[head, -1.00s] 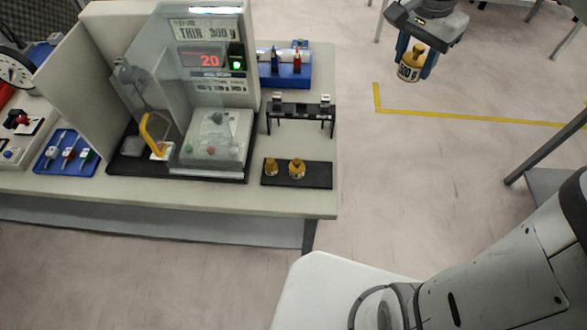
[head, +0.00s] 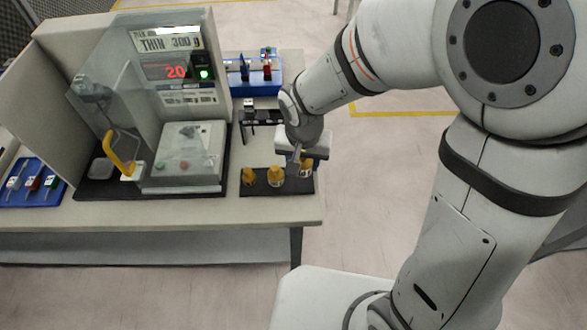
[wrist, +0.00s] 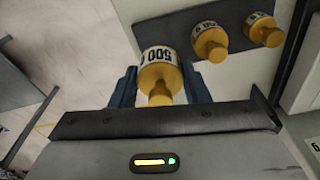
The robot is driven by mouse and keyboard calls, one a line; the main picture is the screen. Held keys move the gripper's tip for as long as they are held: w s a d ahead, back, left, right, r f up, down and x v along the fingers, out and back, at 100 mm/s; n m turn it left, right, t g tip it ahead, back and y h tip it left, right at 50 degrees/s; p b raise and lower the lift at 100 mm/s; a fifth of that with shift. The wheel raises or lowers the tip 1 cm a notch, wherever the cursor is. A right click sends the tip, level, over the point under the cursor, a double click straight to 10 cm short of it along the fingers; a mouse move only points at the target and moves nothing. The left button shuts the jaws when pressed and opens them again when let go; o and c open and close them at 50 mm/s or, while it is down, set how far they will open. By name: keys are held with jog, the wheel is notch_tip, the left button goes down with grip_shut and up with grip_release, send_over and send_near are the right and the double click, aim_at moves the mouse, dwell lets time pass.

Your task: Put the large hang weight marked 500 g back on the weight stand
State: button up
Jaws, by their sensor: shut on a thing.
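The large yellow hang weight marked 500 (wrist: 160,72) is between the blue fingers of my gripper (wrist: 158,88) in the wrist view, which is shut on it. In the head view my gripper (head: 303,160) is over the right end of a low black plate (head: 262,191), and the held weight is mostly hidden. Two smaller yellow weights stand on this plate, a small one (head: 249,176) at left and a medium one (head: 275,176) beside the gripper. They also show at upper right in the wrist view. I cannot tell whether the held weight touches the plate.
A black rack (head: 262,118) stands just behind the plate. A clear-walled balance (head: 185,155) with a red display is to the left, and a blue tray (head: 262,88) is at the back. The table's front and right edges lie close to the plate.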

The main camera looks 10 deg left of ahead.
aim_at(303, 172)
jog(key=shift+f, duration=2.05)
jog(key=shift+f, duration=0.2)
jog(key=o, duration=1.1)
jog(key=shift+r, duration=0.1)
jog(key=shift+c, duration=0.2)
jog(key=r, duration=0.4)
jog(key=s+r, duration=0.1)
jog(key=r, duration=0.7)
jog(key=shift+s+d+r, duration=0.1)
jog(key=shift+s, duration=0.15)
jog(key=s+d+r, duration=0.3)
jog(key=d, duration=0.7)
jog(key=s+d+r+t, duration=0.1)
jog(key=s+d+r, duration=0.1)
jog(key=d, duration=0.9)
jog(key=shift+s+d+r+m+t, duration=0.3)
jog(key=shift+s+r, duration=0.1)
jog(key=shift+r, duration=0.1)
